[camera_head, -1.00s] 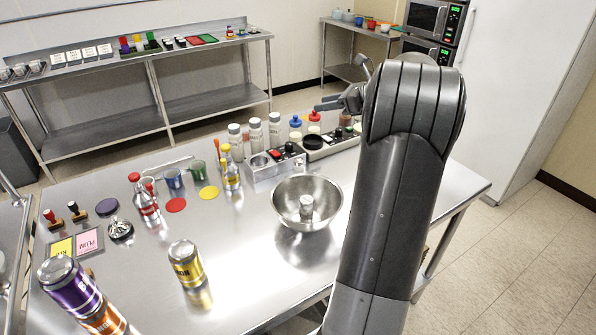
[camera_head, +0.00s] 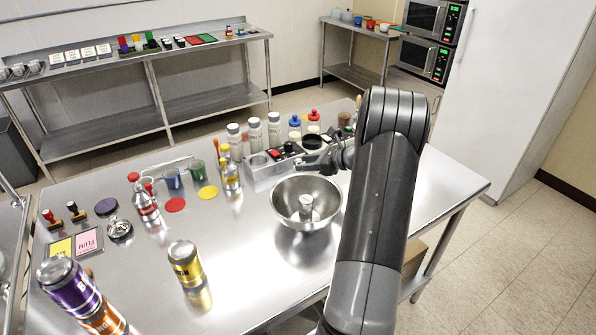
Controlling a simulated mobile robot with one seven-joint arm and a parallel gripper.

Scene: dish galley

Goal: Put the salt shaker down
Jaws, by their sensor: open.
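The bowl is on the steel table. My gripper (camera_head: 312,164) is above the bowl's far rim, beside the grey holder box, and is apart from the shaker. It is small and dark in this view, and its fingers are open with nothing seen between them. My arm hides the table to the right of the bowl.
The grey holder box (camera_head: 257,181) and several clear bottles (camera_head: 235,142) stand behind the bowl. A yellow can (camera_head: 185,263) and a purple can (camera_head: 68,284) stand at front left. The table between the yellow can and the bowl is clear.

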